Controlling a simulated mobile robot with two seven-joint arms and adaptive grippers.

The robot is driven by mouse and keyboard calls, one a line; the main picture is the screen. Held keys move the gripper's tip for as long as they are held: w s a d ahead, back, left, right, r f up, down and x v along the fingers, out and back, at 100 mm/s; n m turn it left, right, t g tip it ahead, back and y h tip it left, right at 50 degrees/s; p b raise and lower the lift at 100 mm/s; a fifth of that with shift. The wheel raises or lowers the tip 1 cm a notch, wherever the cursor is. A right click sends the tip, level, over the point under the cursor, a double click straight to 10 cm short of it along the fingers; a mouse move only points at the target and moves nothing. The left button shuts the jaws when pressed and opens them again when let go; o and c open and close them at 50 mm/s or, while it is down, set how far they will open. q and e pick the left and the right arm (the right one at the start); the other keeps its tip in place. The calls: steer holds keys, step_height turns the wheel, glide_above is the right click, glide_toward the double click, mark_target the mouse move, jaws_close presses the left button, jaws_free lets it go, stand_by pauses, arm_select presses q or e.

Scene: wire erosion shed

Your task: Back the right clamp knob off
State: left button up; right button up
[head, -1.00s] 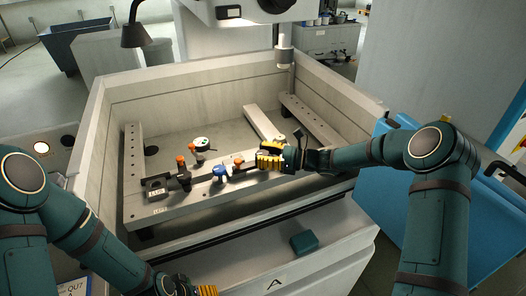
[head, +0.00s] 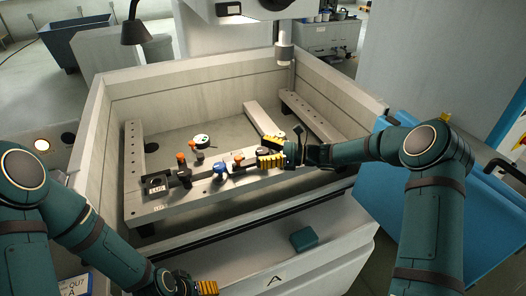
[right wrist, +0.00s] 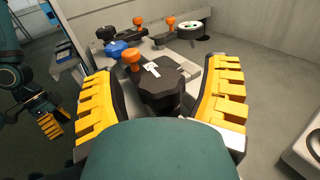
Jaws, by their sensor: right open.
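The right clamp knob, black, lobed and with a white mark on top, stands between the yellow fingers of my right gripper (right wrist: 162,100) in the right wrist view; the knob (right wrist: 158,86) has a visible gap to the right finger. In the head view my right gripper (head: 273,152) is at the right part of the long bar, open around the dark knob, which is mostly hidden there. An orange knob (right wrist: 131,59) and a blue knob (right wrist: 117,48) are just beyond it. My left gripper (head: 194,286) is low at the front, away from the clamps; its jaw gap is unclear.
The pale tank (head: 98,130) has raised walls around the bar. A round dial (head: 203,140) and more orange-topped parts (head: 182,157) stand by the left clamp. A machine head (head: 284,53) hangs over the back. A teal block (head: 304,238) lies on the front ledge.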

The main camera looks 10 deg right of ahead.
steer(key=shift+d, duration=0.1)
steer(key=v, duration=0.7)
steer(key=shift+s+d, duration=0.1)
stand_by(0.4)
